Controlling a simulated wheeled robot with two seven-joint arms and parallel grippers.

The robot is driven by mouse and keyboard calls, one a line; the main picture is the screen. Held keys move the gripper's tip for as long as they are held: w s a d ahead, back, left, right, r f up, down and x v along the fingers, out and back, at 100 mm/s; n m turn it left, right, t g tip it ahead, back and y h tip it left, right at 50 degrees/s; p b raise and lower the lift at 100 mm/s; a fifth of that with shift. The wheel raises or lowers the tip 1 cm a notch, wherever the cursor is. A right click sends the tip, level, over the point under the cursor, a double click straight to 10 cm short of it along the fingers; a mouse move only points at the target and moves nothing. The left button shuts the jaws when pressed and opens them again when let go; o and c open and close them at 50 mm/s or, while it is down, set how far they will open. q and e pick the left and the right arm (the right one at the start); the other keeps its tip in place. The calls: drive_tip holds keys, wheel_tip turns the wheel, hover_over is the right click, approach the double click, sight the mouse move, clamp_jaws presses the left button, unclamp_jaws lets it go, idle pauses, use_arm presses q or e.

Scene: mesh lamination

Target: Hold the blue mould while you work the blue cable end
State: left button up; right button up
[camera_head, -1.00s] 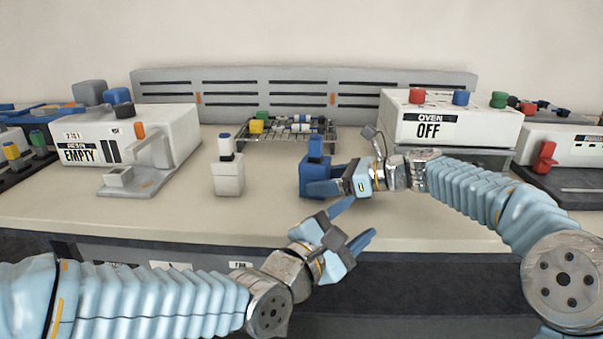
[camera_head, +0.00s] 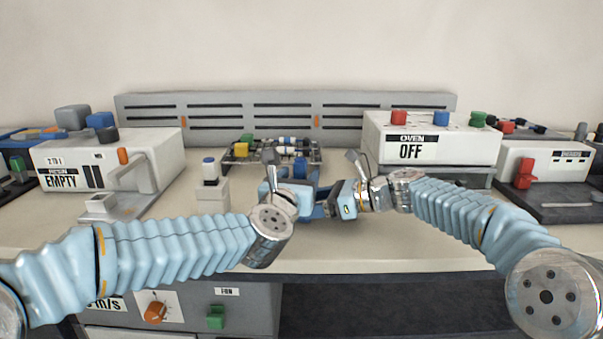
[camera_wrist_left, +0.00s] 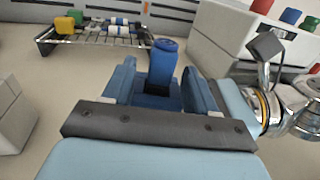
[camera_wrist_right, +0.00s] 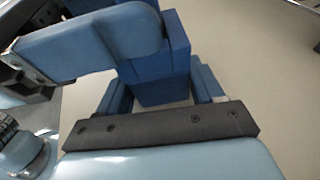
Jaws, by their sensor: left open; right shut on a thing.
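The blue mould (camera_head: 300,170) stands on the table in front of the rack, partly hidden by my grippers. My right gripper (camera_wrist_right: 158,88) is shut on the mould's lower block (camera_wrist_right: 160,90). The blue cable end (camera_wrist_left: 163,62) stands upright from the top of the mould. My left gripper (camera_wrist_left: 162,85) is open, with its fingers on either side of the blue cable end; I cannot tell whether they touch it. In the head view my left gripper (camera_head: 290,190) covers most of the mould. In the right wrist view, a left finger (camera_wrist_right: 95,42) crosses over the mould.
A white block with a blue-topped plug (camera_head: 210,185) stands left of the mould. A wire rack (camera_head: 240,158) with small coloured parts lies behind. The resin box (camera_head: 110,160) marked EMPTY is at left, the oven (camera_head: 430,140) marked OFF at right. The table's front strip is clear.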

sight(302, 170)
use_arm(q)
drive_tip(key=shift+x, duration=1.9)
clamp_jaws()
drive_tip(key=shift+r, duration=0.15)
drive_tip(key=shift+r, duration=1.35)
